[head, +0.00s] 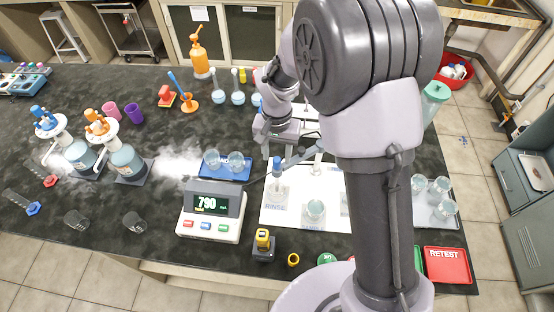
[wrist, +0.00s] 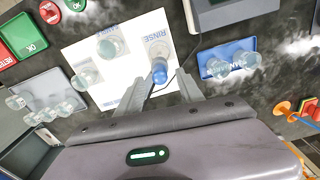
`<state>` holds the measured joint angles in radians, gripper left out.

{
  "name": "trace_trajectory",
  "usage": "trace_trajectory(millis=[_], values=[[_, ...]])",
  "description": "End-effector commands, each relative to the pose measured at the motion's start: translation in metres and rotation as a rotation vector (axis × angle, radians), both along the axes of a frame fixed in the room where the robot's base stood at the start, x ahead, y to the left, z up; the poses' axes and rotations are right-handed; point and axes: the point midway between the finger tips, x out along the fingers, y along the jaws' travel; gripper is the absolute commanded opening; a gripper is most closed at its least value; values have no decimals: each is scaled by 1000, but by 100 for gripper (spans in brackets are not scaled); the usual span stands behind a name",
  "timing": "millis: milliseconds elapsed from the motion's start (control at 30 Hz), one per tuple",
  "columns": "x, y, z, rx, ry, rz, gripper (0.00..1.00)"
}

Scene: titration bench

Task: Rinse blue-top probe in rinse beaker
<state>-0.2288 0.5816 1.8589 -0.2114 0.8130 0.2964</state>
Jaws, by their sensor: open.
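The blue-top probe (head: 277,166) stands upright in the clear rinse beaker (head: 278,191) on the white mat's RINSE spot. In the wrist view the blue top (wrist: 159,73) lies between my two fingertips, with the beaker (wrist: 162,48) beyond it. My gripper (wrist: 162,84) is open, its fingers on either side of the blue top with gaps showing; I cannot tell whether either finger touches it. A thin dark cable runs from near the probe.
A sample beaker (head: 315,210) stands on the white mat (head: 290,222), right of the probe. The pH meter (head: 212,210) reads 790. A grey tray (head: 440,222) of beakers lies right of my arm.

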Motion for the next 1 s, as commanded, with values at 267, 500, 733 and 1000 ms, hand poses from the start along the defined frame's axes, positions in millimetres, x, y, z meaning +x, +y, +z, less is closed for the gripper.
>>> trace_trajectory(millis=[267, 500, 733, 1000], values=[[0, 0, -30, 0, 0, 0, 44], [0, 0, -30, 1, -1, 0, 44], [0, 0, -30, 1, -1, 0, 0], [0, 0, -30, 1, -1, 0, 0]])
